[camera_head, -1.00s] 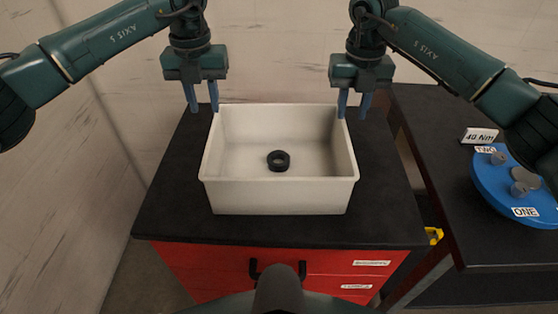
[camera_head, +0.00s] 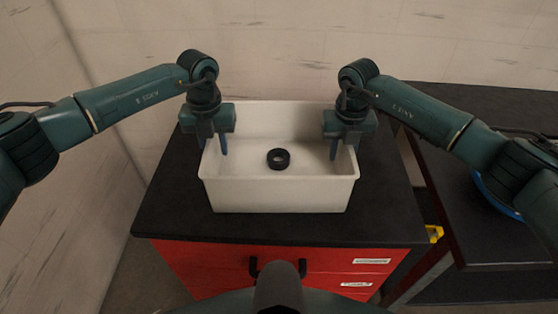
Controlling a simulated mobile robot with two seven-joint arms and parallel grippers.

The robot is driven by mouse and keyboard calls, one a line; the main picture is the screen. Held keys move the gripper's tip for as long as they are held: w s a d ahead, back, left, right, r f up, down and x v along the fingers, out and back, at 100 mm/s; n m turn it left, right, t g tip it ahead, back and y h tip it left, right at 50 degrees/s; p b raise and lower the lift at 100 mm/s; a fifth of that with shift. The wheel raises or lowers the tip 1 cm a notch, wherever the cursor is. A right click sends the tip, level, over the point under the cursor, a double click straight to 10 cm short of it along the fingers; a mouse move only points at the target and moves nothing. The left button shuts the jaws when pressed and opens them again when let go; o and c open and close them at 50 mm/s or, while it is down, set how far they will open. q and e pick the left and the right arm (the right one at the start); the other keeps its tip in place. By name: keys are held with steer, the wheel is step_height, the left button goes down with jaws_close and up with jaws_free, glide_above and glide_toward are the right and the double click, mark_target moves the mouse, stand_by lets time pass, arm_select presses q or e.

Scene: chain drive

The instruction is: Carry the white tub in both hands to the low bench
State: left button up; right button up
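The white tub (camera_head: 278,193) stands upright on the black top of a red cabinet (camera_head: 170,215). A black ring (camera_head: 278,159) lies on the tub's floor. My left gripper (camera_head: 212,146) is open at the tub's left wall, one finger inside and the other outside, with the rim between them. My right gripper (camera_head: 344,150) is open at the right wall in the same way; its inner finger shows inside the tub and its outer finger is partly hidden. I cannot tell whether any finger touches the wall.
A dark bench (camera_head: 480,235) stands to the right of the cabinet. A blue round part (camera_head: 487,193) on it is mostly hidden by my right arm. A yellow object (camera_head: 434,233) sits low between cabinet and bench. A pale wall rises behind and to the left.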

arm_select(q)
steer(key=shift+f, duration=0.1)
steer(key=shift+c, duration=0.4)
arm_select(e)
steer(key=shift+c, duration=0.4)
arm_select(q)
jaws_close()
arm_select(e)
jaws_close()
arm_select(q)
steer(key=shift+w+r, duration=0.1)
steer(key=shift+r, duration=0.2)
arm_select(e)
steer(key=shift+w+r, duration=0.15)
steer(key=shift+r, duration=0.05)
